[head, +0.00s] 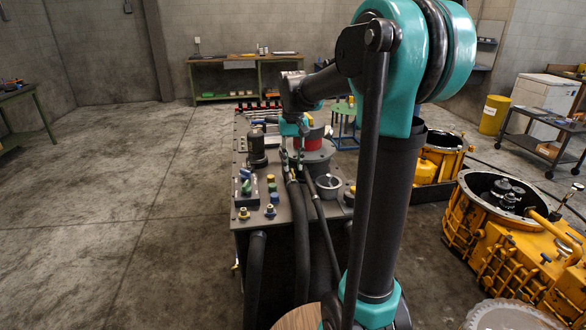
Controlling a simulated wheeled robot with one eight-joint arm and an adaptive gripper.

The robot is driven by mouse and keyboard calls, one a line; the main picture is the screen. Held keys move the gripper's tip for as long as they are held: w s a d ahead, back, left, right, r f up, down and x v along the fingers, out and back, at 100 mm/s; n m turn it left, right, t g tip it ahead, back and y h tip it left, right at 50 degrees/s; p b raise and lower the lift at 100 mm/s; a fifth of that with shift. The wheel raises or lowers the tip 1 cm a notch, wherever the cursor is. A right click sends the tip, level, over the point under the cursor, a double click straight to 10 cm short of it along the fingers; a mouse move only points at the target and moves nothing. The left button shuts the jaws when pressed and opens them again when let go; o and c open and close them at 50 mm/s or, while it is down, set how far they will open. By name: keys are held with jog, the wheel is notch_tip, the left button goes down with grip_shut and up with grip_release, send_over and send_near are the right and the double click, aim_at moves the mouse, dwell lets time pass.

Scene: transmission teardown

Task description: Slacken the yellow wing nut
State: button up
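Several small yellow pieces show on the grey workbench, and at this size I cannot tell for sure which is the wing nut. One small yellow fitting (243,213) stands at the bench's front left corner, beside a blue one (270,211). Another yellow piece (271,179) lies farther back, in line with green and blue ones. My gripper (291,160) points down over the middle of the bench, behind and to the right of these pieces. Its fingers are small and dark against the clutter, so their opening is unclear.
A dark cylindrical part (257,150) stands at the bench's left. A red-topped round housing (309,148) stands close to my gripper. Dark hoses (299,240) hang over the front edge. Large yellow transmission casings (500,240) fill the right. The floor at left is clear.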

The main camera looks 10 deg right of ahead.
jog(key=shift+f, duration=1.15)
grip_shut()
